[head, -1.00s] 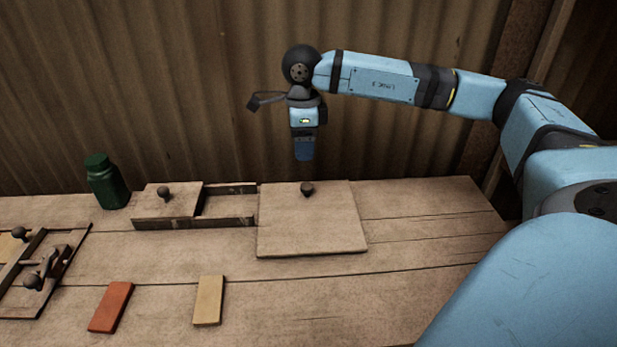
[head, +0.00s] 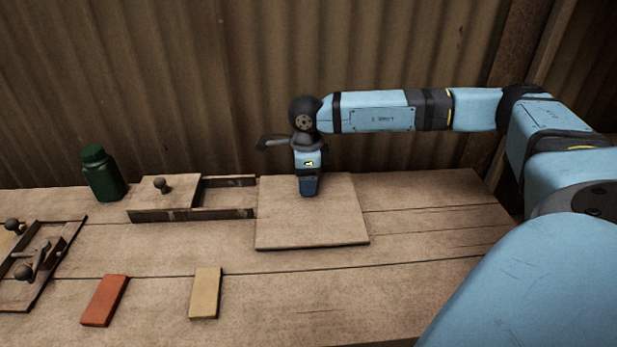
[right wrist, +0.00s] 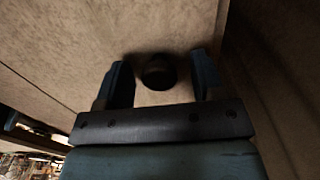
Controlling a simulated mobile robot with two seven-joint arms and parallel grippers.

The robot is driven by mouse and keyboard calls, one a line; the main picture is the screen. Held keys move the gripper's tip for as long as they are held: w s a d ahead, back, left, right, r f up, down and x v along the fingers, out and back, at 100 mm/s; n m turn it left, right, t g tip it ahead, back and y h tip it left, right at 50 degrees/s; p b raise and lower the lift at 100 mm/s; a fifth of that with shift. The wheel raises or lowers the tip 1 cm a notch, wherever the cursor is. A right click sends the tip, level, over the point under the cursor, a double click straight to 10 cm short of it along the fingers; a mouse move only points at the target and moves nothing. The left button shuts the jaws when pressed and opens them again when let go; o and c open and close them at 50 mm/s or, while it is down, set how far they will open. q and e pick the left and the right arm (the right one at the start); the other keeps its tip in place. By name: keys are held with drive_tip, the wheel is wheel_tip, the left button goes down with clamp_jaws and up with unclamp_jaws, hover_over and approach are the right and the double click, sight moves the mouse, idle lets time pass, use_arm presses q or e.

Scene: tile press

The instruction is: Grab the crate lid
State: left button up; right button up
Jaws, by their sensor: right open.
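The crate lid (head: 310,225) is a flat, square wooden board in the middle of the table in the head view. Its dark round knob (right wrist: 156,73) shows in the right wrist view, between the two fingers. My right gripper (head: 309,190) points down over the far part of the lid and hides the knob in the head view. In the right wrist view the right gripper (right wrist: 162,72) is open, with one finger on each side of the knob and gaps visible. My left gripper is not in view.
Left of the lid is a low wooden frame (head: 212,215) with a smaller knobbed board (head: 165,200) over its left part. A green bottle (head: 102,175), a red tile (head: 105,300), a yellow tile (head: 205,293) and a dark-edged wooden fixture (head: 35,265) also stand on the table.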

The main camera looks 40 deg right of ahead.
drive_tip(key=c, duration=1.1)
drive_tip(key=shift+r, duration=0.1)
